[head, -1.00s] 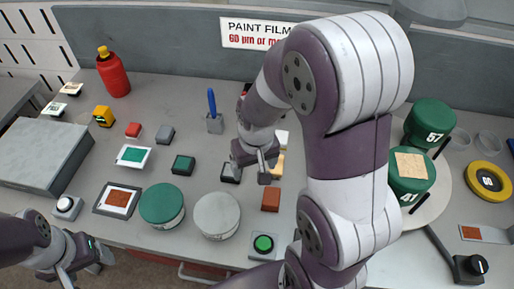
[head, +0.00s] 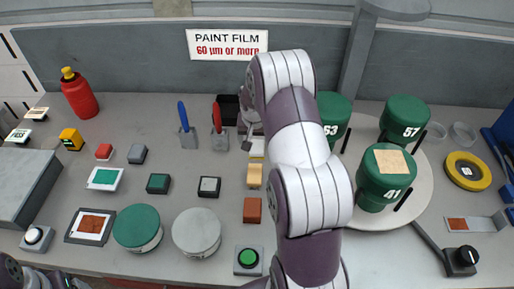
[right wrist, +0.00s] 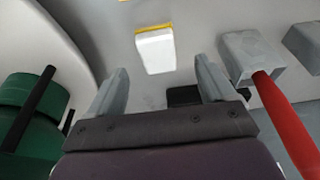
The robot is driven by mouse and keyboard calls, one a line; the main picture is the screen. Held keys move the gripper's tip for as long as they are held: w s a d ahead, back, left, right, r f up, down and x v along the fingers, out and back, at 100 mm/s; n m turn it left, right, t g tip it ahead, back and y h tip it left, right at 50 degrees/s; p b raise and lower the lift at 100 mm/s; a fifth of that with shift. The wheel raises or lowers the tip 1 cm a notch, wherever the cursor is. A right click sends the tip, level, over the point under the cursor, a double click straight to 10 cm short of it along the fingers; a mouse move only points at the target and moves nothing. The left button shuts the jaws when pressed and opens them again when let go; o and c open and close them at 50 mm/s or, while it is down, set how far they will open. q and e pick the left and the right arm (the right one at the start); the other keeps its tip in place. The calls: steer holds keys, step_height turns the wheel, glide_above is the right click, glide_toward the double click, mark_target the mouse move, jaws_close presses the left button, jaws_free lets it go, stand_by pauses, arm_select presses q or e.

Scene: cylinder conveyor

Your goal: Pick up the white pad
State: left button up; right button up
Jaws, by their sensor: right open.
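A small white pad (head: 257,147) with a yellow edge lies on the grey table, partly hidden by my right arm in the head view. The right wrist view shows the pad (right wrist: 156,51) ahead of my open right gripper (right wrist: 154,85), roughly between the line of its fingers and apart from them. In the head view my right gripper (head: 250,138) is just behind and left of the pad, partly hidden by the arm. My left gripper (head: 48,281) is cut off at the bottom left corner; its jaws do not show clearly.
A red-handled tool (head: 217,120) and a blue-handled one (head: 184,118) stand left of my right gripper. A turntable (head: 425,205) with green cylinders is to the right. A white-topped dark block (head: 209,187), a wooden block (head: 254,176) and a brown block (head: 252,210) lie nearer.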

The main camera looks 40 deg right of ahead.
mark_target(257, 146)
steer(key=p+x, duration=0.1)
steer(key=x, duration=0.4)
steer(key=shift+d+f, duration=0.1)
steer(key=shift+d, duration=0.05)
steer(key=c, duration=1.1)
step_height(257, 146, up, 10)
steer(key=shift+r+b, duration=0.1)
steer(key=shift+b, duration=0.45)
steer(key=shift+c, duration=0.2)
